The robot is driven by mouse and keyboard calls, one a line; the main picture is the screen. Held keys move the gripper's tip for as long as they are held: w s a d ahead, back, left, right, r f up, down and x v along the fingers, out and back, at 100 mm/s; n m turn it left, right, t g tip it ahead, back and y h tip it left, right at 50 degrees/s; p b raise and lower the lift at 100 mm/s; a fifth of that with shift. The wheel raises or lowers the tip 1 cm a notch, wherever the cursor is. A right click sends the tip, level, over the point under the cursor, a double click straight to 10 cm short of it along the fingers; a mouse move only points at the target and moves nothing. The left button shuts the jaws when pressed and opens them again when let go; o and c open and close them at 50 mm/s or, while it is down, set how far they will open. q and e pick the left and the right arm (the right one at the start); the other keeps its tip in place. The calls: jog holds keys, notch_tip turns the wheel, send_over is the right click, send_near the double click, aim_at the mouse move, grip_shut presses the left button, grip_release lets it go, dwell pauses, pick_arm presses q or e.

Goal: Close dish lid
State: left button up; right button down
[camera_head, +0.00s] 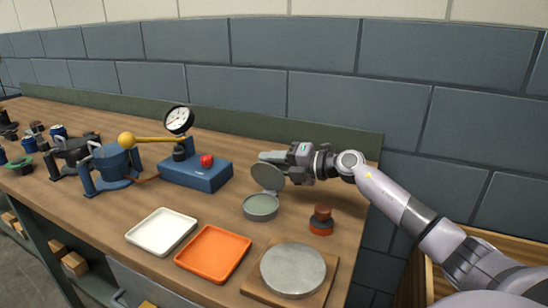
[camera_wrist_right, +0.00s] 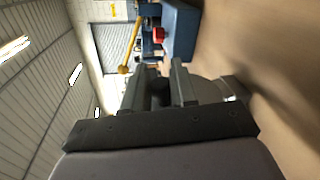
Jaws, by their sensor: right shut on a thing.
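The grey-green round dish (camera_head: 260,208) stands on the bench. Its lid (camera_head: 267,177) is open, tilted up at the dish's far side. My right gripper (camera_head: 272,158) reaches in from the right at the lid's upper edge, and its jaws are shut on the lid. The exact contact is partly hidden behind the lid. In the right wrist view the two dark fingers (camera_wrist_right: 160,86) point away from the camera, with a grey rounded surface (camera_wrist_right: 206,90) beside them, probably the lid. My left gripper is not in view.
A red-and-dark knobbed piece (camera_head: 321,221) is right of the dish. White (camera_head: 162,231) and orange (camera_head: 213,253) trays and a grey disc (camera_head: 293,269) on a board lie in front.

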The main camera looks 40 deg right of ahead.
jog(key=shift+s+a+n, duration=0.15)
jog(key=shift+n, duration=0.15)
dwell(0.4)
jog(key=c, duration=1)
grip_release()
jog(key=shift+c, duration=0.2)
jog(key=v, duration=0.7)
jog(key=shift+b, duration=0.3)
